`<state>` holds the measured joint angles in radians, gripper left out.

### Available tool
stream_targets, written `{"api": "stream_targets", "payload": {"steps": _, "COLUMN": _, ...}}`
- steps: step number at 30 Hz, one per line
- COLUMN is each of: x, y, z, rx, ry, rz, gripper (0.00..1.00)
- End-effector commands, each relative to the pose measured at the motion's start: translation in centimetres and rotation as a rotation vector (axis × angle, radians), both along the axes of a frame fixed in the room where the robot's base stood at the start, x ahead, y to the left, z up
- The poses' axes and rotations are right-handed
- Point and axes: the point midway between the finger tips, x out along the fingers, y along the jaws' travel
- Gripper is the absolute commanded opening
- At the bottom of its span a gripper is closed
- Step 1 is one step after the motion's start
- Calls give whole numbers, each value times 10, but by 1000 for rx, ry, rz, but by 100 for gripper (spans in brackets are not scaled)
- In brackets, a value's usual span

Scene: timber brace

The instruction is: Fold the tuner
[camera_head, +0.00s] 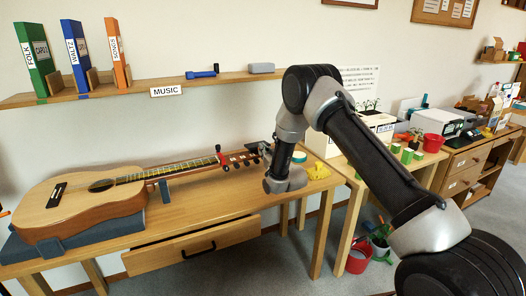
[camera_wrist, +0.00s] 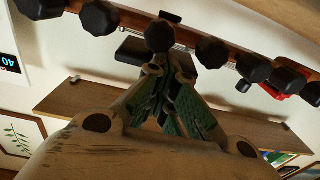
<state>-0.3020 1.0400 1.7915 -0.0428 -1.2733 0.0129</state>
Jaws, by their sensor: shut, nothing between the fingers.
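The guitar (camera_head: 88,201) lies on its back on a dark stand at the left of the wooden table, its neck pointing right. Its headstock, with several dark round pegs, crosses the top of the wrist view (camera_wrist: 208,28). A black block there, seemingly the tuner (camera_wrist: 132,50), sits by the headstock just beyond my fingertips; how far it is folded I cannot tell. My gripper (camera_wrist: 166,75) is shut and empty, its tips close to the middle peg and the block. Contact is unclear. In the head view my arm hides much of the gripper beside the headstock.
A wall shelf (camera_head: 140,88) above holds books, a blue object (camera_head: 202,73) and a grey box (camera_head: 261,68). A yellow cloth (camera_head: 319,171) and a teal tape roll (camera_head: 299,157) lie right of my wrist. The table drawer (camera_head: 190,246) stands slightly out.

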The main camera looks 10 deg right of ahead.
Motion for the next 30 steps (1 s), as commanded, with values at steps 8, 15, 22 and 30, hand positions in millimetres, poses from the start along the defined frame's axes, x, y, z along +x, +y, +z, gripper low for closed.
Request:
{"api": "stream_targets", "payload": {"steps": 8, "x": 0, "y": -1, "z": 0, "rx": 0, "ry": 0, "rz": -2, "gripper": 6}}
{"api": "stream_targets", "payload": {"steps": 15, "x": 0, "y": -1, "z": 1, "rx": 0, "ry": 0, "rz": -2, "gripper": 48}}
{"api": "stream_targets", "payload": {"steps": 22, "x": 1, "y": -2, "z": 1, "rx": 0, "ry": 0, "rz": -4, "gripper": 48}}
{"api": "stream_targets", "payload": {"steps": 30, "x": -3, "y": -3, "z": 0, "rx": 0, "ry": 1, "rz": -4, "gripper": 48}}
